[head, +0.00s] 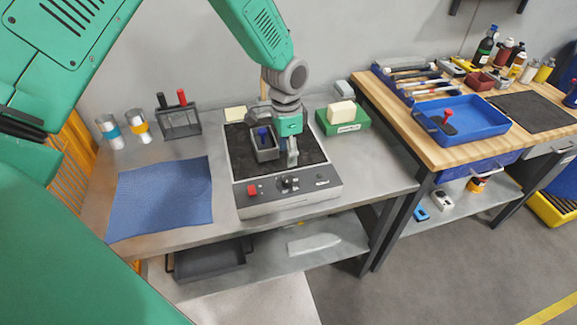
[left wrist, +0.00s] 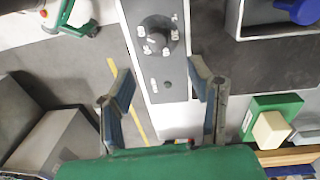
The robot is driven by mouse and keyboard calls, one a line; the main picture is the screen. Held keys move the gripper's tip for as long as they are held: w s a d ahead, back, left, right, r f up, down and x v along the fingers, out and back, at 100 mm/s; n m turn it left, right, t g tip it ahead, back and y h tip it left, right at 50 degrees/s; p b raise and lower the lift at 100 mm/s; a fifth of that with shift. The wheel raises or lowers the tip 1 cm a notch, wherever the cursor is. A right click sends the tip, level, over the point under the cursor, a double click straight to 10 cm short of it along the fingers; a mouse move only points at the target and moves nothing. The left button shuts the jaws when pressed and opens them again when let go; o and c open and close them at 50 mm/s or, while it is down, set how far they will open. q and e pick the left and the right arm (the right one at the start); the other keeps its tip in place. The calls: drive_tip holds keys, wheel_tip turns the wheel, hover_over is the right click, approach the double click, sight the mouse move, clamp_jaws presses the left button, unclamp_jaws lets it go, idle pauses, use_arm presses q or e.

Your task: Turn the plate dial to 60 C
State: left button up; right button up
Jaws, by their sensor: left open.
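The hot plate (head: 238,195) stands on the grey bench, with a dark top and a light front panel. My left gripper (head: 292,161) points down over the plate's front part, close behind the dial in the head view. In the left wrist view its two fingers (left wrist: 161,72) are spread with nothing between them, and the dial lies beyond the tips.
A grey bin (head: 265,153) with a blue-handled item stands on the plate top, beside the gripper. A green box with a pale block (head: 342,114) is to the right. A blue mat (head: 160,198) and a dark rack (head: 180,122) are to the left.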

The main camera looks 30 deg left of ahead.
use_arm(q)
wheel_tip(320, 180, up, 3)
drive_tip(key=shift+w+f, duration=0.1)
drive_tip(key=shift+f, duration=0.1)
idle(0.4)
drive_tip(key=s+d+f+n, duration=0.2)
drive_tip(key=s+f, duration=0.6)
drive_tip(key=s, duration=0.1)
drive_tip(key=s+d+f+n, duration=0.2)
drive_tip(key=s+d+f, duration=0.1)
drive_tip(key=s+f, duration=0.5)
drive_tip(key=s+a+n, duration=0.2)
drive_tip(key=s+n, duration=0.2)
drive_tip(key=s, duration=1.3)
wheel_tip(320, 180, down, 9)
drive_tip(key=w+d+m+t+b, duration=0.1)
drive_tip(key=w+b, duration=0.1)
drive_tip(key=b, duration=0.7)
drive_tip(key=shift+w+b, duration=0.35)
drive_tip(key=shift+w, duration=0.05)
